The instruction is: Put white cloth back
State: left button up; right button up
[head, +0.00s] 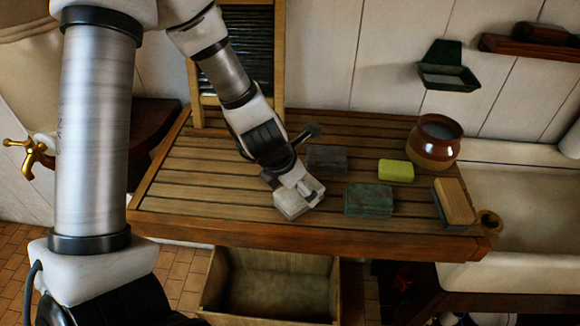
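A folded white cloth (289,211) is at the front middle of the slatted wooden counter (200,209). My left gripper (304,190) reaches down from above and its fingertips are at the cloth, covering part of it. I cannot tell whether the fingers are closed on the cloth, or whether it rests on the slats. A folded dark grey cloth (327,160) lies behind and to the right of it. A folded green cloth (368,200) lies to its right. My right gripper is not in view.
A yellow sponge (396,171), a brown pot (434,142) and a wooden brush-like block (454,202) stand to the right, beside the white sink (520,215). A washboard (238,50) leans at the back. An open wooden crate (270,262) is below the front edge. The counter's left part is clear.

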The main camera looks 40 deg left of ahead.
pick_arm(q)
jog(key=p+v, duration=0.5)
jog(key=v, duration=0.4)
jog(key=shift+s+r, duration=0.15)
jog(key=shift+r, duration=0.1)
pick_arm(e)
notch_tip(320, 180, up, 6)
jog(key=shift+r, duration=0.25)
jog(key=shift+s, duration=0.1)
